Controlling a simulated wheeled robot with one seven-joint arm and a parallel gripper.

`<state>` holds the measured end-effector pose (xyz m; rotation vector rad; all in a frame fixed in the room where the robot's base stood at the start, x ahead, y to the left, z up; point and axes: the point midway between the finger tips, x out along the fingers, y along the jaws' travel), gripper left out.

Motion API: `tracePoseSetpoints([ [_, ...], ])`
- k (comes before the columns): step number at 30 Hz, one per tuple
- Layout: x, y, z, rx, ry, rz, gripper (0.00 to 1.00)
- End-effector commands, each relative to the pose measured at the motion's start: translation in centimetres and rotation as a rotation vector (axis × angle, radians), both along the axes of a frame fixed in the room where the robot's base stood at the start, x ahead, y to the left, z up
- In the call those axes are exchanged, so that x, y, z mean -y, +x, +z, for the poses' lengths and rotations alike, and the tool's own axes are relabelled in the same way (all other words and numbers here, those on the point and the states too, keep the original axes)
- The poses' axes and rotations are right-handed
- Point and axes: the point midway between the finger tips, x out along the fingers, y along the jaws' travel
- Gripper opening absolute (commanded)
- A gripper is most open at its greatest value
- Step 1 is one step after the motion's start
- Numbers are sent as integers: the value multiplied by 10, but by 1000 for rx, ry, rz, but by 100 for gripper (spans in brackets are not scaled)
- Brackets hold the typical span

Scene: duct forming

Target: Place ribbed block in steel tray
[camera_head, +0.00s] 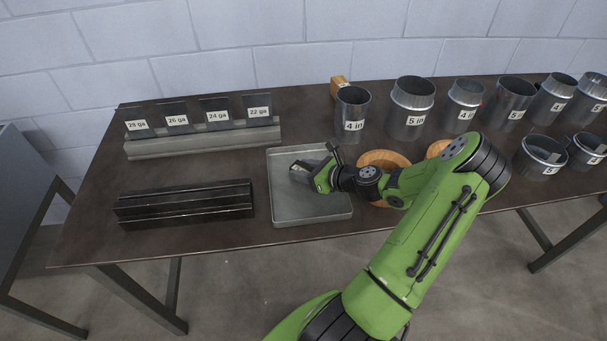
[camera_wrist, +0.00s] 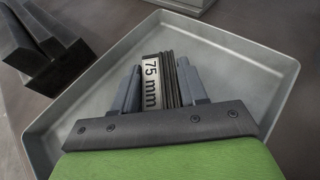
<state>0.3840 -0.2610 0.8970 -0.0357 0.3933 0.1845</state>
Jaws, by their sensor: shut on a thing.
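The steel tray (camera_head: 310,207) is a shallow grey tray in the middle of the table. It also fills much of the wrist view (camera_wrist: 245,62). My gripper (camera_head: 301,170) is over the tray's upper part. In the wrist view my gripper (camera_wrist: 160,88) is shut on the ribbed block (camera_wrist: 156,78), which sits between the two grey fingers. The block has a light label reading "75 mm" and dark ribs on its right side. The block's far end lies over the tray floor; I cannot tell whether it touches it.
A long black bar (camera_head: 185,204) lies left of the tray, and a grey rack (camera_head: 205,137) with gauge-labelled plates stands behind. Several metal duct collars (camera_head: 411,108) stand at the back right. Round wooden pieces (camera_head: 384,160) are right of the tray, partly behind my arm.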

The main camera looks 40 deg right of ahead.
Motion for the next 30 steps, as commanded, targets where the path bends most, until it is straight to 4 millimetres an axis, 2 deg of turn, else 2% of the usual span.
tracePoseSetpoints([
  [1,0,1,-6,4,1,0,0],
  [10,0,1,-7,3,-1,-1,0],
  [11,1,0,-7,0,-2,-1,47],
  [15,1,0,-7,0,-2,-1,68],
  [24,1,0,-4,1,-2,-1,68],
  [26,3,-7,-1,-1,-2,-4,68],
  [30,9,-37,13,-3,-3,-8,68],
])
